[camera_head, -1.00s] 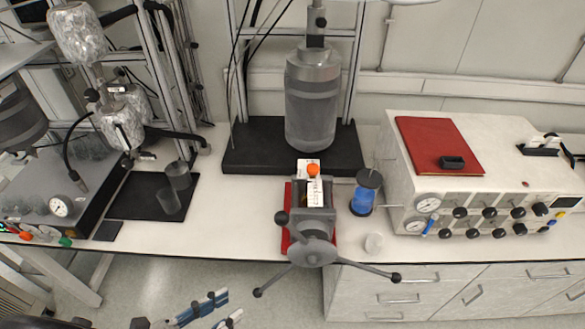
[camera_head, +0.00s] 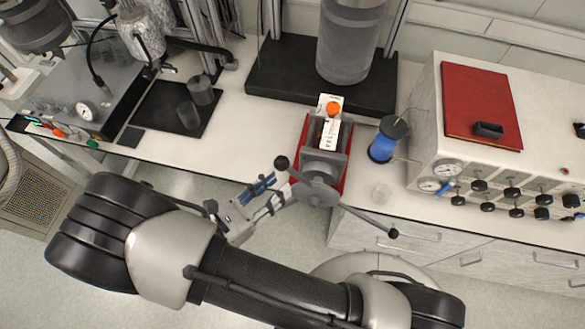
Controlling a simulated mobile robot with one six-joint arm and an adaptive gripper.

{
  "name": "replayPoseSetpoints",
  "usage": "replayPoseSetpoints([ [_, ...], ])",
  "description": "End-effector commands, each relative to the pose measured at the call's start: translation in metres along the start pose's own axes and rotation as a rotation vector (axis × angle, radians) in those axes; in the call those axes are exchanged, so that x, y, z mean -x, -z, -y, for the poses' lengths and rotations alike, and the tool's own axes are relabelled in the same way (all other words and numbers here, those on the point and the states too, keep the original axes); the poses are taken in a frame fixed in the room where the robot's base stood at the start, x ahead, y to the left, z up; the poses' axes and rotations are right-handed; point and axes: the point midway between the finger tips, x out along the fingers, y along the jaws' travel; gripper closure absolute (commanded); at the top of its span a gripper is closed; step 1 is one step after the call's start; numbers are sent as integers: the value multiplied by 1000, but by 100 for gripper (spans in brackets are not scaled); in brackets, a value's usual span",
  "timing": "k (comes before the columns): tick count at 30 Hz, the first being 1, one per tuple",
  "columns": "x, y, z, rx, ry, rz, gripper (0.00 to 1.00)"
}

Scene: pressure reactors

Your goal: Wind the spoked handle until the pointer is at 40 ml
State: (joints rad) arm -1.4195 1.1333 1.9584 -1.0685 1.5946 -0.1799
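The spoked handle (camera_head: 318,192) is at the front of a grey screw press on a red base (camera_head: 301,178). One spoke with a dark ball points up-left, and another points down-right past the bench edge. The third spoke's end is not clear; my gripper is in that area. A white scale strip (camera_head: 329,134) with small marks lies along the press, by an orange cap (camera_head: 333,108). The pointer and its reading are too small to tell. My gripper (camera_head: 281,187) is left of the hub, its two fingers apart. I cannot tell whether it touches a spoke.
A valve panel box (camera_head: 427,150) with gauges is further right. A black base with a reactor (camera_head: 347,48) is behind. Dark beakers on a black mat (camera_head: 150,112) are at left.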

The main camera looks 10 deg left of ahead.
Motion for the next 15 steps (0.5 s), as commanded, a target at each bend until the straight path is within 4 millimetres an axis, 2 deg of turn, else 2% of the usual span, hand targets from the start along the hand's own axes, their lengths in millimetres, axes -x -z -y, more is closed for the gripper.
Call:
replayPoseSetpoints([
  [1, -13, -1, 2, 4, 6, 1, 67],
  [6, -42, -1, 1, 3, 4, 0, 67],
  [10, -55, 0, 0, 1, 2, 0, 67],
  [15, -62, 0, 0, 1, 1, 0, 67],
])
